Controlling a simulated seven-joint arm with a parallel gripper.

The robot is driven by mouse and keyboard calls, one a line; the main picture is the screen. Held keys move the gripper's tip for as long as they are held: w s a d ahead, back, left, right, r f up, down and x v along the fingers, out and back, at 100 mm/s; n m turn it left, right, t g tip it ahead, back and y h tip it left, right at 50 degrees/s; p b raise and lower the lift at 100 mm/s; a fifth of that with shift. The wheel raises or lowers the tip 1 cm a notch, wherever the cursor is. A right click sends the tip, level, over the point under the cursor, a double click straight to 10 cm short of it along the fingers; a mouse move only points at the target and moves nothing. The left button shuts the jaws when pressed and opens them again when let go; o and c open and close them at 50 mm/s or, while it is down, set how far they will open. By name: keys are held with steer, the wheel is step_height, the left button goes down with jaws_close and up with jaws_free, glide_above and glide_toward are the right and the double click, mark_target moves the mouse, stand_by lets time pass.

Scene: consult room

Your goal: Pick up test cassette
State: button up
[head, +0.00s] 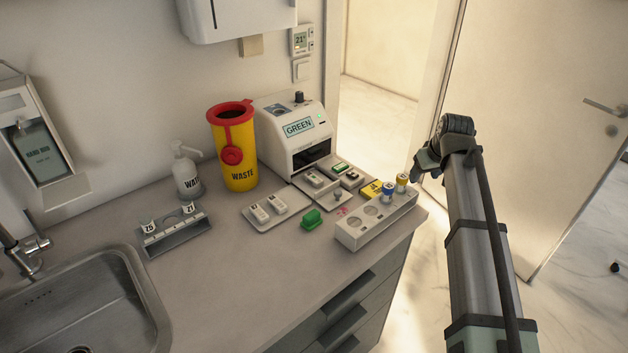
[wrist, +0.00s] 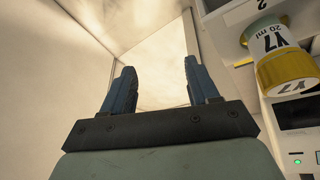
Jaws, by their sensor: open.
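Two small white labelled cassettes lie side by side on a flat pale tray (head: 287,221) on the counter: a left cassette (head: 259,214) and a right cassette (head: 277,204). Their labels are too small to read surely. More small cassette-like pieces (head: 317,179) lie on plates in front of the white analyser (head: 293,135), whose panel reads GREEN. My gripper (head: 424,166) is above the floor beyond the counter's right end, apart from the cassettes. In the wrist view my gripper (wrist: 158,75) has its two blue fingers spread with nothing between them. No cassette is clearly seen there.
A yellow waste bin (head: 238,155), a pump bottle (head: 187,172), a grey rack (head: 175,232) and a sink (head: 140,290) are further left. The front counter is clear.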

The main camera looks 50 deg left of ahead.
steer(key=s+a+r+n, duration=0.2)
steer(key=s+a+r, duration=0.3)
steer(key=a+r, duration=0.2)
steer(key=n+g, duration=0.3)
steer(key=n, duration=0.1)
glide_toward(317, 179)
steer(key=f, duration=0.2)
steer(key=a+f, duration=0.1)
steer(key=shift+w+a+y, duration=0.1)
steer(key=shift+w+y, duration=0.15)
steer(key=shift+y, duration=0.05)
steer(key=shift+s+a+f, duration=0.15)
steer(key=shift+s+f, duration=0.05)
steer(key=shift+f, duration=0.6)
steer(key=shift+x, duration=1.8)
steer(key=shift+s, duration=0.15)
steer(key=shift+c, duration=0.3)
jaws_close()
